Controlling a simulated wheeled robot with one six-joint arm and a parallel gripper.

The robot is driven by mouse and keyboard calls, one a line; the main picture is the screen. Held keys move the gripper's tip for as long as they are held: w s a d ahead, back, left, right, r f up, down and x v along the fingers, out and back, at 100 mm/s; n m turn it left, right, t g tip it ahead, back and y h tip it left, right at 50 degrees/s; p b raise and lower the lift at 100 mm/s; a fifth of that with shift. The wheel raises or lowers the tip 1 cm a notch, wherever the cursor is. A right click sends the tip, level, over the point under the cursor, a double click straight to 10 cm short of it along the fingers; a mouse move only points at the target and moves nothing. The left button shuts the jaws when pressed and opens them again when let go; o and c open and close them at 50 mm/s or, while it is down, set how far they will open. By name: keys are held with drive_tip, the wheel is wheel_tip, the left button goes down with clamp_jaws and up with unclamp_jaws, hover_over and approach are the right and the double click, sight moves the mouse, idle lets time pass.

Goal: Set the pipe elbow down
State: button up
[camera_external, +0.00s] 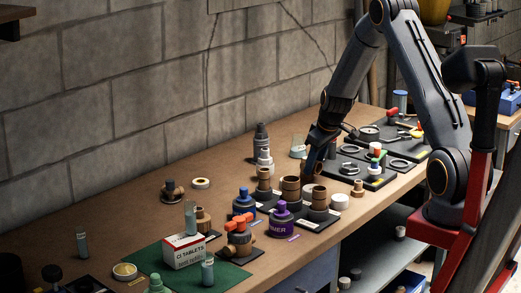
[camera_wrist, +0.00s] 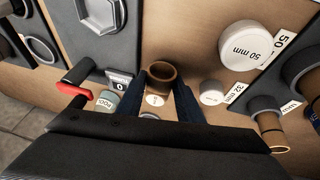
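The brown pipe elbow (camera_wrist: 163,76) is between the two dark blue fingers of my gripper (camera_wrist: 166,92) in the wrist view, its round open end facing the camera. The fingers press against both its sides. In the external view my gripper (camera_external: 309,162) points down over the workbench, behind the row of brown fittings. The elbow (camera_external: 318,168) shows there as a brown patch beside the fingers, partly hidden. It is low over the bench; I cannot tell whether it touches the surface.
Brown fittings on dark labelled mats (camera_external: 318,212) stand close in front. A white 50 mm cap (camera_wrist: 246,45) and a smaller white cap (camera_wrist: 212,93) lie to the right in the wrist view. A red-handled valve (camera_wrist: 73,88) is at left. Bare wood (camera_wrist: 195,45) shows around the elbow.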

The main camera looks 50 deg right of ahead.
drive_tip(key=o, duration=0.4)
drive_tip(key=shift+r, duration=0.25)
drive_tip(key=b+v, duration=0.3)
drive_tip(key=v, duration=0.9)
